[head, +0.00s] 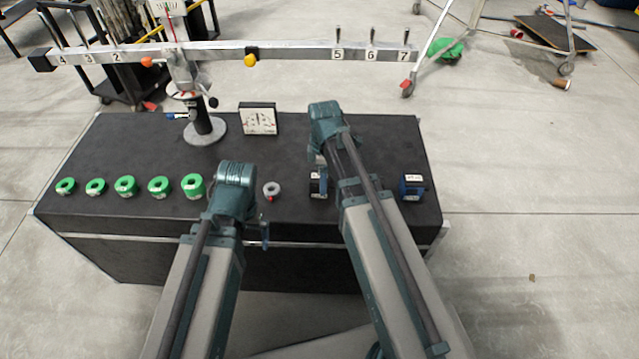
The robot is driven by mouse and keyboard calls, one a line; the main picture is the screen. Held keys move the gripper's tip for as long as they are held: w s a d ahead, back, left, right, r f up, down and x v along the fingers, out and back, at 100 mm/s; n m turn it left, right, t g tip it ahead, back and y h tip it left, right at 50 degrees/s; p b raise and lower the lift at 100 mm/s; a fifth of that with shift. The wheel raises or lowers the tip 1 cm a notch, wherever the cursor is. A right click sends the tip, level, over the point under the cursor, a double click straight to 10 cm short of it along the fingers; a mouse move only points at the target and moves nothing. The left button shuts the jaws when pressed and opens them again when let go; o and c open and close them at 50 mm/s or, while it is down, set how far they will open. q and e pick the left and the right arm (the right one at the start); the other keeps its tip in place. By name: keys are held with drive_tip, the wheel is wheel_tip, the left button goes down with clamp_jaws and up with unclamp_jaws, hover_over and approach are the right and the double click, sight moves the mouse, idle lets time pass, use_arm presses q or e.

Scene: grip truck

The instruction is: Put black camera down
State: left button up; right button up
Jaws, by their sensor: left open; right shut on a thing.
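A small dark block with a white top, which looks like the black camera (318,187), is at the right part of the black case top. My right gripper (321,168) points down at it and is shut on it, partly hidden behind my arm. I cannot tell whether its underside touches the case top. My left gripper (265,236) is open and empty in front of the case's front edge, mostly hidden by its arm.
The black case (80,215) carries several green rings (126,187), a grey ring (271,189), a dark blue block (412,187) and a white dial card (258,119). A balance beam (290,52) on a stand (205,130) spans the back.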

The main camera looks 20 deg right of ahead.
drive_tip(key=shift+d, duration=0.1)
drive_tip(key=shift+f, duration=0.15)
drive_tip(key=o, duration=1)
drive_tip(key=shift+c, duration=0.2)
wheel_tip(320, 180, up, 12)
drive_tip(key=p, duration=1.2)
drive_tip(key=shift+r, duration=0.25)
drive_tip(key=shift+f, duration=0.15)
wheel_tip(320, 180, down, 12)
drive_tip(key=b, duration=1.2)
